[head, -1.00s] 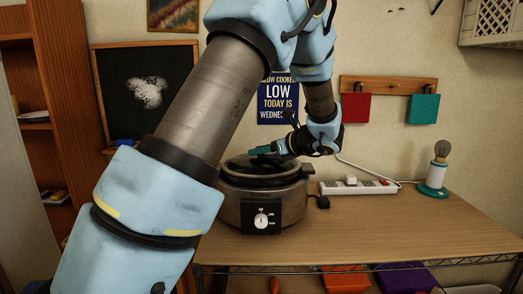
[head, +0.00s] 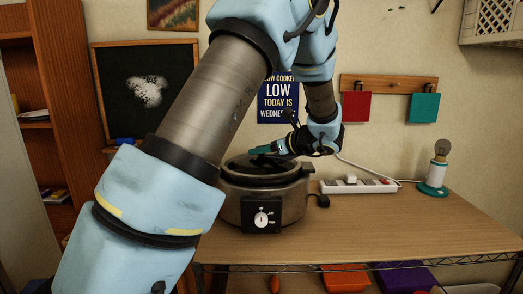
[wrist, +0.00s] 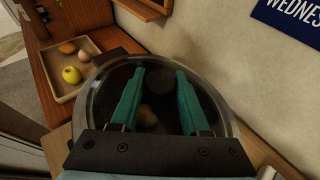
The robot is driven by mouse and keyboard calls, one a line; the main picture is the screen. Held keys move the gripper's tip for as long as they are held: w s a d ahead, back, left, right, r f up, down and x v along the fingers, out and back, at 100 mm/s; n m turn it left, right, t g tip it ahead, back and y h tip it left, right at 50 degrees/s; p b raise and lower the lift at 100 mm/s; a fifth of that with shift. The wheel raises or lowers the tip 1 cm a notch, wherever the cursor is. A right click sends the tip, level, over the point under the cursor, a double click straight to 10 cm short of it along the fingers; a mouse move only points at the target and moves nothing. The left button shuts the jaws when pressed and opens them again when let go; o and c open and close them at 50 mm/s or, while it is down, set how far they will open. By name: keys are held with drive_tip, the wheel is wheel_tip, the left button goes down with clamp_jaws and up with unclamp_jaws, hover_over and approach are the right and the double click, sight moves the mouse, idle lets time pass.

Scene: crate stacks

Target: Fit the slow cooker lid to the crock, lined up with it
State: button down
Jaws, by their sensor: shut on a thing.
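The slow cooker crock (head: 235,207), a round metallic pot with a black dial panel in front, stands on the wooden table. Its dark glass lid (head: 255,168) is at the crock's top; I cannot tell whether it rests fully or sits evenly on the rim. In the wrist view the round lid (wrist: 223,112) with its pale rim fills the middle. My gripper (head: 265,150) has teal fingers and is over the lid from the right. It also shows in the wrist view (wrist: 160,85), shut on the lid's knob, which is dark and hard to make out between the fingers.
A power strip (head: 358,186) and a lamp (head: 436,172) stand right of the cooker. The table's front right is clear. The wall is close behind. In the wrist view a wooden tray (wrist: 58,92) with a yellow fruit and several other items lies at the left.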

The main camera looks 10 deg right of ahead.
drive_tip(key=shift+c, duration=1.5)
unclamp_jaws()
drive_tip(key=shift+o, duration=0.2)
drive_tip(key=shift+o, duration=1.3)
drive_tip(key=shift+r+p, duration=2.75)
drive_tip(key=shift+r, duration=0.8)
